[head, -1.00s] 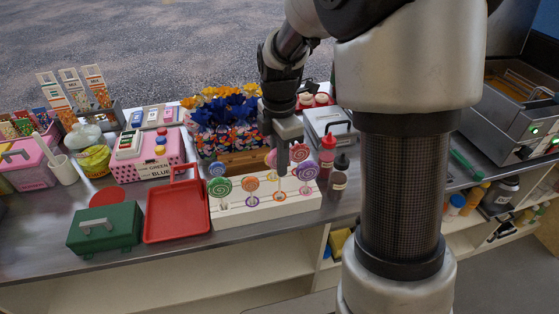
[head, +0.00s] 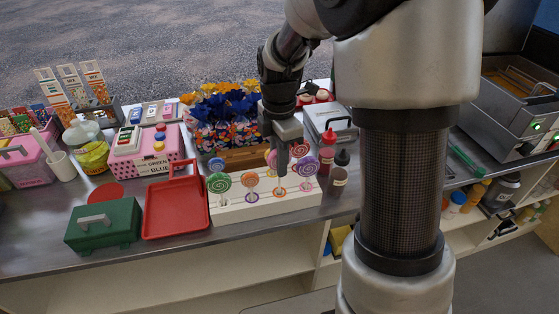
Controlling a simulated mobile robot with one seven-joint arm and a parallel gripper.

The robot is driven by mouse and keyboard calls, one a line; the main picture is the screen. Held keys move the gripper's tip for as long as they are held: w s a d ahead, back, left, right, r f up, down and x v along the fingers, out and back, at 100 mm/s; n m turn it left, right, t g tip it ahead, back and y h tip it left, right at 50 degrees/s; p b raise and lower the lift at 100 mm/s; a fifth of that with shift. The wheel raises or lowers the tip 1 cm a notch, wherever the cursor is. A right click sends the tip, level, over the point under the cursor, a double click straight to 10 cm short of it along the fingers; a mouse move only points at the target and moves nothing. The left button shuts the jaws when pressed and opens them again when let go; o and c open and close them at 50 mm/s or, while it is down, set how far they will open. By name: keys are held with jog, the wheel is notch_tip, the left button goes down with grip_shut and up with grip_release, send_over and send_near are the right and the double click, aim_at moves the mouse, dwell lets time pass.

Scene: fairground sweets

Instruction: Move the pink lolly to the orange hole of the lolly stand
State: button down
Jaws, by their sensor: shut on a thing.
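The white lolly stand (head: 262,207) is on the counter, with several swirled lollies upright in it. My gripper (head: 282,170) points down over the stand and is shut on the pink lolly (head: 271,159), whose disc is partly hidden by the fingers. Below the fingers a stick comes down at the orange hole (head: 280,191) in the front row. I cannot tell how deep the stick sits in it. The green lolly (head: 219,183) and the orange lolly (head: 250,180) stand to the left, and the purple lolly (head: 307,167) to the right.
The blue lolly (head: 216,165) and a red-pink lolly (head: 299,149) stand in the back row. A red tray (head: 176,210) lies left of the stand. A red bottle (head: 327,150) and a dark bottle (head: 338,178) stand close on the right. A flower box (head: 235,135) is behind.

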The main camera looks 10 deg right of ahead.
jog(key=shift+f, duration=0.35)
jog(key=shift+f, duration=0.1)
jog(key=shift+f+b, duration=0.35)
jog(key=shift+f, duration=0.05)
jog(key=shift+f, duration=0.1)
dwell(0.3)
jog(key=shift+f+b, duration=0.45)
jog(key=shift+f, duration=0.2)
jog(key=shift+f, duration=0.15)
jog(key=shift+f+b, duration=0.3)
jog(key=shift+f, duration=0.05)
